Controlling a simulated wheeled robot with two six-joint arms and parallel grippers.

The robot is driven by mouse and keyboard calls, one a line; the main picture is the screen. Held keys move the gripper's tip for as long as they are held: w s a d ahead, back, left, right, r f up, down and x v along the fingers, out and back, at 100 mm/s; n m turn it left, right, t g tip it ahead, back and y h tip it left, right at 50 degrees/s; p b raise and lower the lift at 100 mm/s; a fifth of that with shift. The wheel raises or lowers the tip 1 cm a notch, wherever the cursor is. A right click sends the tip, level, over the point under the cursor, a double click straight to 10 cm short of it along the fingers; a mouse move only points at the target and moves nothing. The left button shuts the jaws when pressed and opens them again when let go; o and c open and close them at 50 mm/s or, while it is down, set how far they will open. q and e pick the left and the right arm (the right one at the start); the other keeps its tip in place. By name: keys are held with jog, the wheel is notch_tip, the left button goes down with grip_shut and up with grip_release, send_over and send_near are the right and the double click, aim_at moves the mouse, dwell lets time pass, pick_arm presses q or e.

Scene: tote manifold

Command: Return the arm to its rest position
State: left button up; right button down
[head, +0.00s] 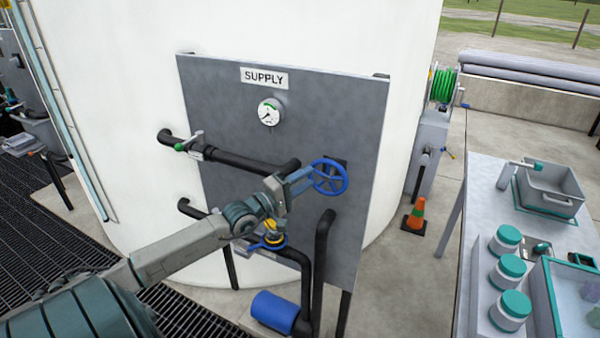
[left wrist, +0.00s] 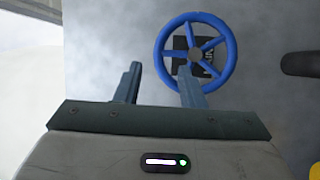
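My left arm reaches in from the lower left in the head view. Its gripper (head: 298,182) is just left of a blue handwheel (head: 342,178) on the grey supply panel (head: 225,95). In the left wrist view the gripper (left wrist: 160,72) has its two fingers apart with nothing between them. The blue handwheel (left wrist: 229,50) shows beyond them, and the right finger overlaps its lower rim in the picture. I cannot tell whether they touch. My right gripper is not in view.
A blue cylinder (head: 274,311) sits low in front.

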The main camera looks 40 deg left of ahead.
pick_arm(q)
jog(key=shift+s+a+f, duration=0.1)
jog(key=shift+s, duration=0.4)
